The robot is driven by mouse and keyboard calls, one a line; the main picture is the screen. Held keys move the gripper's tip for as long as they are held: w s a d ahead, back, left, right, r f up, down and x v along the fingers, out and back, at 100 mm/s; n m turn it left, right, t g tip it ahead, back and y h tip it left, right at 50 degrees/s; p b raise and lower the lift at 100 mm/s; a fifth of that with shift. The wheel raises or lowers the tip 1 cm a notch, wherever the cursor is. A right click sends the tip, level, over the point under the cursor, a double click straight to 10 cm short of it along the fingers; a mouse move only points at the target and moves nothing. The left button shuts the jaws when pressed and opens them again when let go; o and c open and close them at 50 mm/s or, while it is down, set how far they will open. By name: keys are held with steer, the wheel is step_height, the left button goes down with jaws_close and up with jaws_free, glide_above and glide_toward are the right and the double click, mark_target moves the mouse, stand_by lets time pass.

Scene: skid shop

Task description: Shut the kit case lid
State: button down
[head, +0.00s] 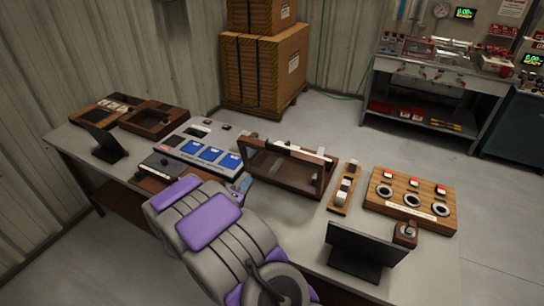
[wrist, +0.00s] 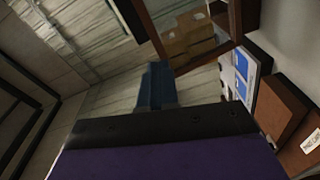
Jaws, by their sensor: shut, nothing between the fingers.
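The kit case (head: 327,172) looks like the brown wooden case in the middle of the bench. Its lid (head: 281,187), a brown frame with a see-through pane, stands raised on the side towards me. Light and dark items show behind the lid's top edge. In the wrist view the lid's frame (wrist: 206,58) crosses the top, with cardboard boxes seen through it. My gripper (head: 243,184) is shut and empty, just left of the lid's lower left corner. Its blue fingers (wrist: 158,85) point towards the frame in the wrist view. I cannot tell whether they touch it.
A grey panel with blue squares (head: 209,154) lies left of the case. A small wooden block strip (head: 345,187) and a wooden board with rings (head: 411,200) lie to its right. A dark screen (head: 360,253) stands at the front right. Boxes (head: 264,70) stand behind the bench.

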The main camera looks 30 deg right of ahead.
steer(key=s+n+h, duration=0.1)
steer(key=s+h, duration=0.1)
steer(key=h+b, duration=0.1)
steer(key=b, duration=0.2)
glide_toward(277, 147)
steer(key=shift+n, duration=0.3)
steer(key=x, duration=0.6)
steer(key=shift+s+d+f, duration=0.1)
steer(key=shift+d+f, duration=0.2)
steer(key=shift+d, duration=0.15)
steer(key=shift+w+r, duration=0.15)
steer(key=shift+w, duration=0.1)
steer(key=shift+a, duration=0.3)
steer(key=shift+d, duration=0.1)
